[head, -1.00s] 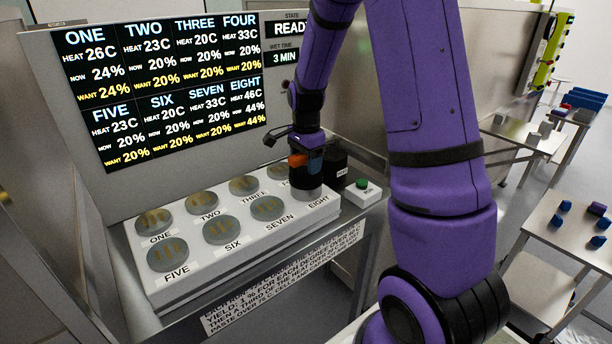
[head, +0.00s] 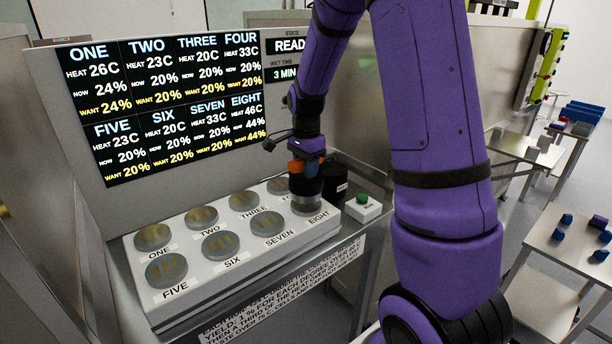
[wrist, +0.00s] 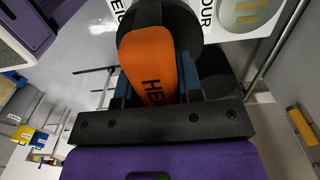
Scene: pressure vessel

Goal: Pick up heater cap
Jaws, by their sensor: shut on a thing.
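The heater cap is a dark round piece (head: 306,188) with an orange handle (wrist: 150,68), whose lettering is partly hidden. My gripper (head: 305,165) is shut on the handle, and its blue fingers flank it in the wrist view (wrist: 155,92). In the head view the cap is over the round plate EIGHT (head: 308,208) at the right end of the white plate block (head: 200,268). The front edge of that plate shows below the cap. I cannot tell for sure how large the gap is.
A black cylinder (head: 335,182) stands just right of the cap. A small box with a green button (head: 362,203) is beside it. The display panel (head: 170,100) rises behind the block. Side tables (head: 565,240) with small blue pieces stand at the right.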

